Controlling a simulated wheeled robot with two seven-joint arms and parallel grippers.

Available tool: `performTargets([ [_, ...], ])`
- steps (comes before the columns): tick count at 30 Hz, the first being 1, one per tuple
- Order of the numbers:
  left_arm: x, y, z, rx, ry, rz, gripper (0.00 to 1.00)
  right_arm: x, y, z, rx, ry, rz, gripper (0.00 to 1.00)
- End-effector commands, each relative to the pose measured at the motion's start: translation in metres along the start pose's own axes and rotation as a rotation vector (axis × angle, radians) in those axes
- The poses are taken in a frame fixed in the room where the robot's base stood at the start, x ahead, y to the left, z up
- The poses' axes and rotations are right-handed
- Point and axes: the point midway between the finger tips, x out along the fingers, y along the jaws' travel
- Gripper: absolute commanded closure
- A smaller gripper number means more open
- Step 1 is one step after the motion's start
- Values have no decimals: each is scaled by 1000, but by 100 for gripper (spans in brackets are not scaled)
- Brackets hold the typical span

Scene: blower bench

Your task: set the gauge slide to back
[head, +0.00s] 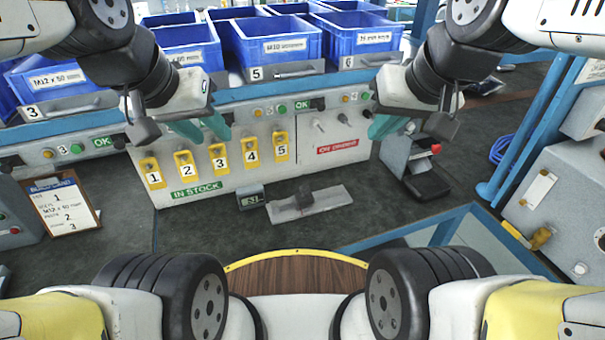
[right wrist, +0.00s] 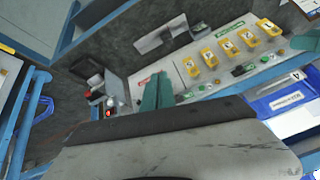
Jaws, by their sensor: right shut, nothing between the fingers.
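The gauge slide is a pale flat plate (head: 330,200) with a dark block (head: 304,197) on it, lying on the dark bench mat. The block sits left of the plate's middle in the head view. A small grey display box (head: 250,197) stands at its left end; its reading is not legible. The plate also shows in the right wrist view (right wrist: 177,28). My left gripper (head: 203,130) is open and empty in front of the yellow switches. My right gripper (head: 384,127) is shut and empty, above and to the right of the slide. Its teal fingers show together in the right wrist view (right wrist: 157,92).
A panel with several numbered yellow switches (head: 220,158) stands behind the slide, with blue bins (head: 276,45) above. A grey device with a red button (head: 420,165) stands to the right. A clipboard (head: 62,205) lies left. The mat around the slide is clear.

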Motion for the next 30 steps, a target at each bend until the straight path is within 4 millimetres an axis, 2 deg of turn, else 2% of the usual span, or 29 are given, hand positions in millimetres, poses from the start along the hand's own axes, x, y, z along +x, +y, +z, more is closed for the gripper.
performTargets([
  [9, 0, 0, 0, 0, 0, 0, 64, 0, 0, 0, 0, 0, 0, 98],
  [14, 0, 0, 0, 0, 0, 0, 64, 5, 0, -6, 0, -20, 3, 67],
  [16, 0, 0, 0, 0, 0, 0, 64, 14, -1, -14, 1, -50, 8, 53],
  [17, 0, 0, 0, 0, 0, 0, 64, 19, -2, -19, 2, -66, 11, 50],
  [23, 0, 0, 0, 0, 0, 0, 64, 73, -9, -53, 0, -197, 42, 50],
  [30, 0, 0, 0, 0, 0, 0, 64, 162, -25, -77, -12, -351, 85, 50],
])
